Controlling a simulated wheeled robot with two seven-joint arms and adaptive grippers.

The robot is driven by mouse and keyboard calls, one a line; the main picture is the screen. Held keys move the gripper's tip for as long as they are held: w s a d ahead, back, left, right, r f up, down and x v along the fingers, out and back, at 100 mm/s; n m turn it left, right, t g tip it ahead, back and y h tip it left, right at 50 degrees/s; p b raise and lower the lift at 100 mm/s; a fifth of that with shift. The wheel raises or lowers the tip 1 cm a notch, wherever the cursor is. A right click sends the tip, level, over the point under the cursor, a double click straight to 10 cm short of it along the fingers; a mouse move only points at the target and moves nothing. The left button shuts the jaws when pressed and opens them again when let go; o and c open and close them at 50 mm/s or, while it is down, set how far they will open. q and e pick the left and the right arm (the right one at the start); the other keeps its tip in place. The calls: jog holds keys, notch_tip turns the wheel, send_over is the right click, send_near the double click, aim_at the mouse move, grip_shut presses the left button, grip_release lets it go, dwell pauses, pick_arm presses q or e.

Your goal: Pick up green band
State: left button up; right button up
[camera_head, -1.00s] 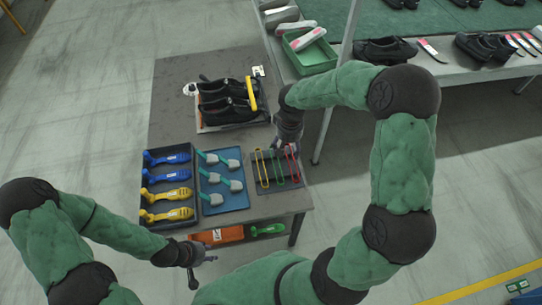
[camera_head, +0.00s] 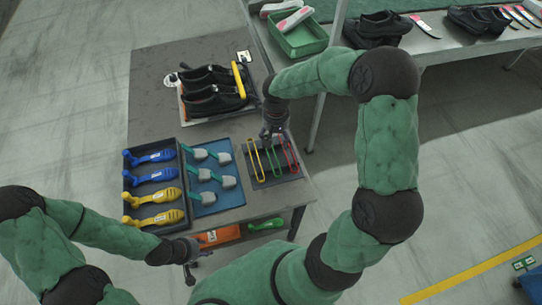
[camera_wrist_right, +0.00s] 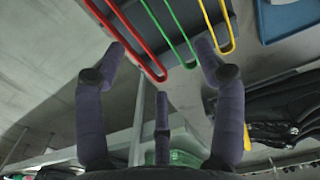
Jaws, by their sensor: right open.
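The green band (camera_head: 277,158) lies between a yellow band (camera_head: 256,160) and a red band (camera_head: 289,154) on a dark tray at the table's right side. In the right wrist view the green band (camera_wrist_right: 172,36) runs between the red band (camera_wrist_right: 128,32) and the yellow band (camera_wrist_right: 222,35). My right gripper (camera_head: 273,136) is at the far end of the bands, and in the wrist view its open, empty fingers (camera_wrist_right: 160,58) spread below and around the green band's near end. My left gripper (camera_head: 191,265) hangs near the table's front edge, away from the bands; its jaws are too small to judge.
A blue tray (camera_head: 220,203) of teal-handled tools and a dark box (camera_head: 160,173) of blue and yellow tools stand left of the bands. Black shoes (camera_head: 213,90) sit behind. A green bin (camera_head: 300,38) is on the bench at the back, with a bench leg beside my right arm.

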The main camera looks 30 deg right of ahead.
notch_tip(320, 180, down, 5)
jog(key=shift+f+b, duration=0.1)
jog(key=shift+b, duration=0.5)
jog(key=f, duration=0.1)
jog(key=f+b, duration=0.1)
jog(key=f, duration=0.1)
jog(key=shift+s+a+f, duration=0.15)
jog(key=shift+a+f, duration=0.2)
jog(key=shift+f, duration=0.05)
jog(key=shift+f+b, duration=0.4)
jog(key=shift+f, duration=0.15)
jog(key=c, duration=0.9)
